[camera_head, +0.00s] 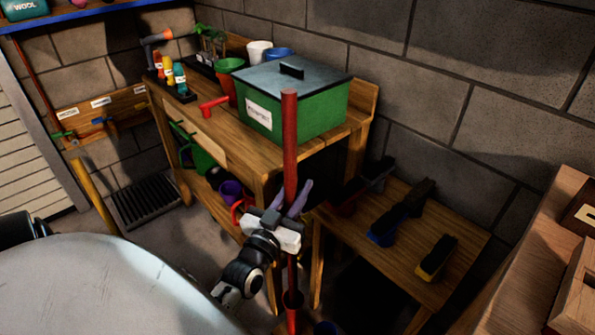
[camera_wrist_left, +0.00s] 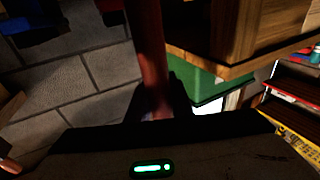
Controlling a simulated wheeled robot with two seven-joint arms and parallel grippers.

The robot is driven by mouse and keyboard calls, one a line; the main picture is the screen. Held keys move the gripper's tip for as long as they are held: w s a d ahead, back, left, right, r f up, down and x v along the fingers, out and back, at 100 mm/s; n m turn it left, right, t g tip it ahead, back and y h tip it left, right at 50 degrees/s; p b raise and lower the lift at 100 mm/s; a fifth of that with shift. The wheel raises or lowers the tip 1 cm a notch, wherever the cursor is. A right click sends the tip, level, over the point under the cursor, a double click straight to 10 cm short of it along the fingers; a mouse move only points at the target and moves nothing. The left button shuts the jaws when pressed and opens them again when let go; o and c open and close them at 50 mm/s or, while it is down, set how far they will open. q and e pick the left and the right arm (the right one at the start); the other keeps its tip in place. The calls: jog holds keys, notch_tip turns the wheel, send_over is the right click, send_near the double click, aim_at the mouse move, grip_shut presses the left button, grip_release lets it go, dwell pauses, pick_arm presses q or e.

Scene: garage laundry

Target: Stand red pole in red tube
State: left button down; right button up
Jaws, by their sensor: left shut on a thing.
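The red pole (camera_head: 290,140) stands about upright in the head view, in front of the green box. My left gripper (camera_head: 289,208) is shut on it around its middle. The red pole (camera_wrist_left: 149,50) also runs down into my jaws in the left wrist view. Its lower part shows below the gripper and reaches the red tube (camera_head: 292,319) at the bottom edge. The pole's lower end meets the tube's dark mouth in the picture; I cannot tell whether it is inside or only in line with it. My right gripper is not in view.
A wooden workbench (camera_head: 215,140) carries a green lidded box (camera_head: 308,108), pots and bottles close behind the pole. A low wooden bench (camera_head: 390,268) with brushes stands to the right. A blue tube (camera_head: 326,328) is beside the red one. A pale rounded surface (camera_head: 90,285) fills the lower left.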

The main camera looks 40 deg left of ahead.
pick_arm(q)
notch_tip(320, 180, down, 8)
jog(key=b, duration=0.5)
dwell(0.6)
